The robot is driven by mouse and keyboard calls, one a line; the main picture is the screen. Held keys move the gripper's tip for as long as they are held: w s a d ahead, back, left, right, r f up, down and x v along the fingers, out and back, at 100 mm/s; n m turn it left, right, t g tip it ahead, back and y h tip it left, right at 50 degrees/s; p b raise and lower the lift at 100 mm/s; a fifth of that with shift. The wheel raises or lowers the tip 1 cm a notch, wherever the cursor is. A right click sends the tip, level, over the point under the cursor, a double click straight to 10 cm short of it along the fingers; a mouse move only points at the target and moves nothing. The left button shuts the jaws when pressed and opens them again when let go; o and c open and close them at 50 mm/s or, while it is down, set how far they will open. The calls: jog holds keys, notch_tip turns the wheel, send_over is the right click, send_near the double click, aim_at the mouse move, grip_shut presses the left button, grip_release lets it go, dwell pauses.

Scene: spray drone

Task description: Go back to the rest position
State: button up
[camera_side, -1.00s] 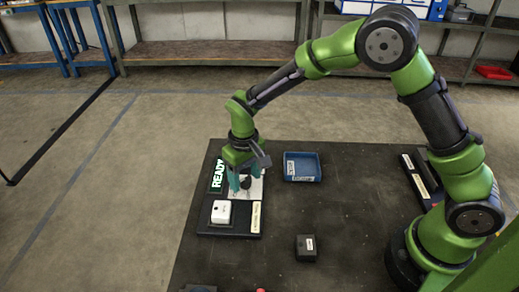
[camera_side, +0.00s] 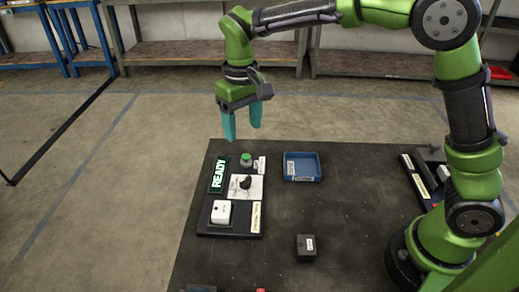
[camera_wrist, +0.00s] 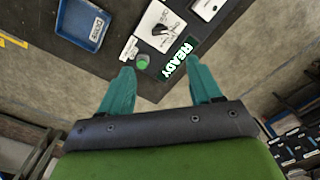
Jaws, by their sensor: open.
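My gripper (camera_side: 243,121) is open and empty, with two teal fingers pointing down. In the side view it hangs in the air above the far left edge of the dark table (camera_side: 350,225). In the wrist view the gripper (camera_wrist: 162,92) also has nothing between its fingers. Below it is a panel (camera_side: 231,233) with a green button (camera_side: 246,160), a black knob (camera_side: 245,182) on a white plate, a lit READY sign (camera_side: 218,174) and a white box (camera_side: 221,212). The gripper touches none of these. The green button (camera_wrist: 142,62) also shows in the wrist view.
A blue tray (camera_side: 302,167) sits right of the panel and looks empty. A small black box (camera_side: 306,247) stands nearer the front. A dark holder (camera_side: 415,178) lies at the table's right side. Shelves (camera_side: 205,54) stand along the back wall. The middle of the table is clear.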

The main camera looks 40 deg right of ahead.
jog(key=shift+r, duration=0.35)
